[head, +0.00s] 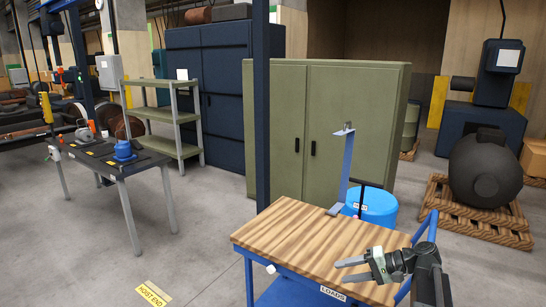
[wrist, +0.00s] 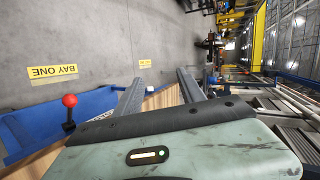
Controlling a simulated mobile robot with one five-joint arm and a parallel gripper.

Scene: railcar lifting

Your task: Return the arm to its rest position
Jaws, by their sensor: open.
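My gripper (head: 352,270) is at the lower right of the head view, over the near right part of a wooden-topped cart (head: 290,240). Its two fingers are apart with nothing between them. In the wrist view the fingers of my gripper (wrist: 160,92) point away from the camera, spread over the cart's wooden edge and the grey floor. My arm is bent at the right of the head view, and its lower part runs out of the picture.
A blue bracket-like stand (head: 344,175) rises at the cart top's far edge, before a blue drum (head: 378,207). Green cabinets (head: 330,125) stand behind. A dark workbench (head: 110,158) is at left. A black tank (head: 485,168) sits on a pallet at right. Floor between bench and cart is clear.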

